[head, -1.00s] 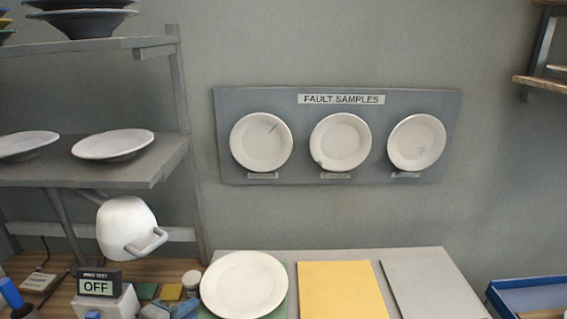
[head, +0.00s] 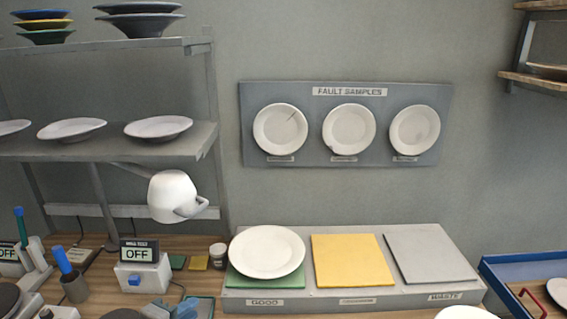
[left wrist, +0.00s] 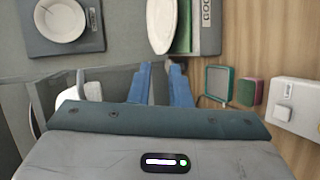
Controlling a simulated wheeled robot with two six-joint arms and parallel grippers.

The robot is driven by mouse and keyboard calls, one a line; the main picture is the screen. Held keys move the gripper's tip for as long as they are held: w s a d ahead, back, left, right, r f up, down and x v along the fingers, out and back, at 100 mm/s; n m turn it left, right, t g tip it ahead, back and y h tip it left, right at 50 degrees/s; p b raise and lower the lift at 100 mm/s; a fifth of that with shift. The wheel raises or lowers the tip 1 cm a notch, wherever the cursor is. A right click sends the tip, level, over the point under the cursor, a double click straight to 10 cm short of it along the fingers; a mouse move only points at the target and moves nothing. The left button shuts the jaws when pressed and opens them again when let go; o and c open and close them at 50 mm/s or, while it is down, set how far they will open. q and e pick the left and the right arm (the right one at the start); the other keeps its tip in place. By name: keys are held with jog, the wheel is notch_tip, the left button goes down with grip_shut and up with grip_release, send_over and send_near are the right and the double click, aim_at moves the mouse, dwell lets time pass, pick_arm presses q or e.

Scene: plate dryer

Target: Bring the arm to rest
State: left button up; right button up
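A white plate (head: 268,252) lies on the green GOOD pad (head: 236,281), right of and beyond the gripper. The plate also shows in the left wrist view (left wrist: 161,24). My right gripper is in neither view.
A white mug (head: 171,195) hangs below the plate shelf (head: 110,150). The ring-test box (head: 140,275) reads OFF, left of the gripper. The yellow pad (head: 353,260) and grey WASTE pad (head: 430,257) are bare. A blue tray (head: 500,275) stands at right.

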pick_arm(q)
jog(key=s+a+f+m+g+y, duration=0.35)
jog(key=s+f+m, duration=0.35)
jog(key=s+f, duration=0.3)
jog(key=s+a+f+m+g+y, duration=0.2)
jog(key=s+a+f+m+g, duration=0.25)
jog(key=s+f+m, duration=0.55)
notch_tip(320, 180, down, 34)
jog(key=s+a+n+g+b, duration=0.2)
jog(key=s+a+n+b, duration=0.1)
jog(key=b, duration=0.3)
jog(key=s+f+b, duration=0.2)
jog(key=s+f, duration=0.6)
jog(key=f, duration=0.3)
jog(key=s+f+g+b, duration=0.1)
jog(key=s+f+b, duration=0.1)
jog(key=s+f, duration=0.7)
notch_tip(320, 180, down, 3)
jog(key=shift+s+a+f, duration=0.2)
jog(key=shift+a, duration=0.15)
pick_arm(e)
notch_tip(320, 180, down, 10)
